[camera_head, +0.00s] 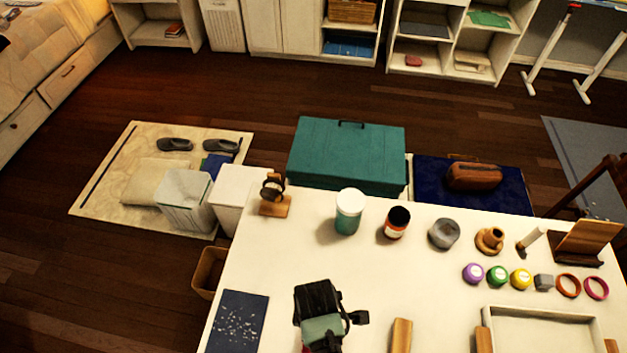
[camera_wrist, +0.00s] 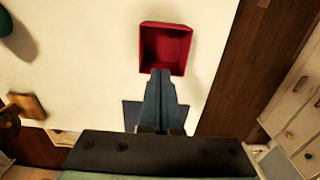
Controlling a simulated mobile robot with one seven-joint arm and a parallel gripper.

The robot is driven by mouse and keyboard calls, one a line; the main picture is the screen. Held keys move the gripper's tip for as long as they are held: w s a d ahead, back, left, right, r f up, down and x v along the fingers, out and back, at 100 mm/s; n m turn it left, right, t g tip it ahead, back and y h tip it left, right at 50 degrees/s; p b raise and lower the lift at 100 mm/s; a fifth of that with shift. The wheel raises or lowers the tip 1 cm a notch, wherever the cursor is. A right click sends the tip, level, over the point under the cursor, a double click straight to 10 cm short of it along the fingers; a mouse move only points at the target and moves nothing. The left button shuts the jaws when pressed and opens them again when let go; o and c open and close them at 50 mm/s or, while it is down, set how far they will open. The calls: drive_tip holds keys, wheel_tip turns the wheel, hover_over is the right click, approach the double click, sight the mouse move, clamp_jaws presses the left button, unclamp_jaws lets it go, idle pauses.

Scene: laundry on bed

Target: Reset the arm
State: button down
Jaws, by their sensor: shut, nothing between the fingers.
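My gripper (camera_wrist: 161,76) points down over the white table (camera_head: 285,255). Its two blue-grey fingers are together with nothing between them. In the head view its dark wrist housing (camera_head: 318,300) shows at the bottom centre, and the fingertips are hidden. In the wrist view the fingertips appear just beside the near edge of a small open red box (camera_wrist: 165,48), which looks empty. I cannot tell how far above the table they are. Only a sliver of red shows at the bottom of the head view.
A dark blue speckled sheet (camera_head: 237,322) lies at the table's left. A watch stand (camera_head: 273,196), a white-lidded jar (camera_head: 348,211), small colored pots (camera_head: 497,275) and a white tray (camera_head: 540,311) stand on the table. A green case (camera_head: 346,153) is behind it.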

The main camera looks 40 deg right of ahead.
drive_tip(key=shift+s+r, duration=0.1)
drive_tip(key=shift+r, duration=0.15)
